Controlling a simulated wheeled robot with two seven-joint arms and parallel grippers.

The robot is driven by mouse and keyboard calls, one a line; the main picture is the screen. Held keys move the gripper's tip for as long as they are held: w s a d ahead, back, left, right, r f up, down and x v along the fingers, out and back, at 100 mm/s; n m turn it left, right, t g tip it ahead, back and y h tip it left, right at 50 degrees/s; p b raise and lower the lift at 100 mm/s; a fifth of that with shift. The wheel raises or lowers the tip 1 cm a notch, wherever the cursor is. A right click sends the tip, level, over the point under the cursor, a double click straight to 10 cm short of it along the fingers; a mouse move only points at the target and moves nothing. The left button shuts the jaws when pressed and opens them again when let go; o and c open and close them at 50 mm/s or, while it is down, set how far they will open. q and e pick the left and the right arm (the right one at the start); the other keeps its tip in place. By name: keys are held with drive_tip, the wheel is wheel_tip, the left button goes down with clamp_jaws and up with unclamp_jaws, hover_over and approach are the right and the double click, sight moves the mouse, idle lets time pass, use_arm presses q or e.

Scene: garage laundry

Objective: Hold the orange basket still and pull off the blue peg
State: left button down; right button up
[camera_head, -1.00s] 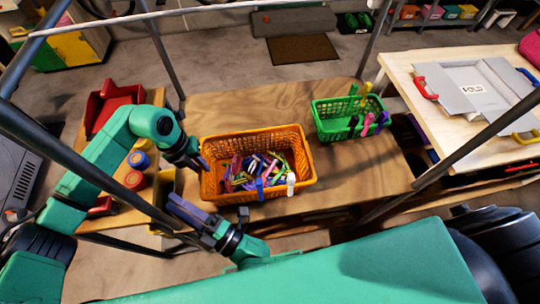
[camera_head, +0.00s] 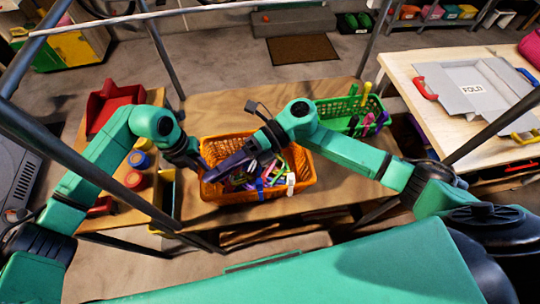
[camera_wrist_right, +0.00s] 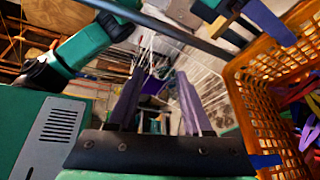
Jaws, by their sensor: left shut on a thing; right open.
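The orange basket (camera_head: 300,193) stands on the wooden table, filled with mixed coloured pegs. The blue peg (camera_head: 260,187) is clipped upright on its near rim, beside a white peg (camera_head: 291,182). A blue piece, likely this peg, shows at the basket's rim in the right wrist view (camera_wrist_right: 265,160). My left gripper (camera_head: 203,164) is shut on the basket's left rim. My right gripper (camera_head: 212,175) is open and empty, reaching over the basket's left part with fingers pointing left. Its two fingers (camera_wrist_right: 158,95) show apart in the right wrist view. The right arm hides the basket's far right part.
A green basket (camera_head: 335,105) with pegs on its rim stands to the right, partly behind my right arm. The wooden table (camera_head: 225,105) is clear behind the orange basket. Dark metal frame bars (camera_head: 160,50) cross the view. Paint pots (camera_head: 135,180) stand at left.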

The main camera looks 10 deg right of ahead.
drive_tip(key=w+d+f+m+t+h, duration=0.1)
drive_tip(key=w+d+f+t+h, duration=0.1)
drive_tip(key=w+d+f+h, duration=0.45)
drive_tip(key=w+d+f+m+t+h, duration=0.1)
drive_tip(key=w+d+m+t, duration=0.15)
drive_tip(key=d, duration=0.65)
use_arm(q)
drive_tip(key=shift+a, duration=0.15)
drive_tip(key=shift+s, duration=0.1)
use_arm(e)
drive_tip(key=n+h, duration=0.5)
drive_tip(key=n, duration=0.9)
approach(260, 181)
drive_tip(key=shift+m+t+y, duration=0.25)
drive_tip(key=x, duration=1.1)
drive_tip(key=shift+s+d, duration=0.2)
